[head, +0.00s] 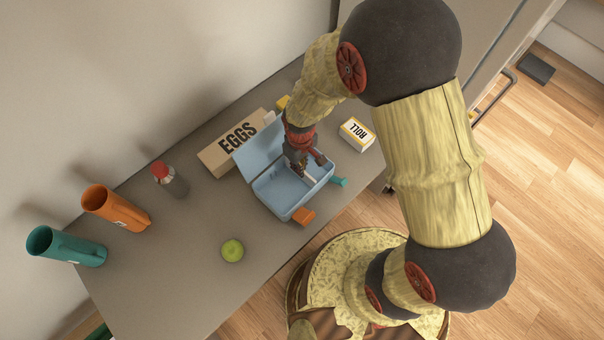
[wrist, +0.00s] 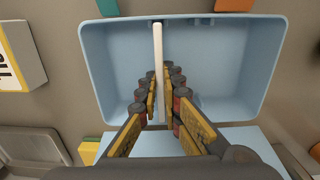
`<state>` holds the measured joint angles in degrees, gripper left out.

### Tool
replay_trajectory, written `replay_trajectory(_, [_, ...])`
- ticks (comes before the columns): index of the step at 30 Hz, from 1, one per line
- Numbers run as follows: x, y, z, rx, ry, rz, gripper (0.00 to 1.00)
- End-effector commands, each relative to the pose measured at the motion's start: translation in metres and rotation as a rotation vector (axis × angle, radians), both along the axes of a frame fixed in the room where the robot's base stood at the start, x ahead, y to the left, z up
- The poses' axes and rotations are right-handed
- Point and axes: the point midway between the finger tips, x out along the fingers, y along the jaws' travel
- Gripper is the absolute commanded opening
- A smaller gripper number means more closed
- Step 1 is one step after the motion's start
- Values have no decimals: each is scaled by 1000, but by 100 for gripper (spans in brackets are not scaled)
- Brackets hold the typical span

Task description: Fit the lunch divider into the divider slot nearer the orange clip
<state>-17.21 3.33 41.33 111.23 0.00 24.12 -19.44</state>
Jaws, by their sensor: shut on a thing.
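The light blue lunch box (head: 283,209) stands open on the counter; its lid (head: 258,150) is raised on the egg-carton side. The orange clip (head: 303,215) and the teal clip (head: 338,182) are on its front side; the orange clip (wrist: 234,5) is top right in the wrist view, the teal clip (wrist: 109,6) top left. My gripper (wrist: 160,85) is shut on the white lunch divider (wrist: 158,60), which is seen edge-on over the box interior, left of its middle, toward the teal clip.
An egg carton (head: 232,146) lies behind the lid, and a ROLL box (head: 357,133) stands to the right. A green apple (head: 232,250), a red-capped bottle (head: 170,179), an orange cylinder (head: 115,208) and a teal cylinder (head: 66,246) are to the left.

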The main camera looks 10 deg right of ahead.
Motion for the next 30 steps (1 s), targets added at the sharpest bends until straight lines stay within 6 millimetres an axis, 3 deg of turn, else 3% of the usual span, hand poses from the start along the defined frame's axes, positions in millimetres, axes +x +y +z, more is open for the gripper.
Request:
replay_trajectory(21, [0,0,55,1,-1,0,0])
replay_trajectory(30, [0,0,58,0,0,0,0])
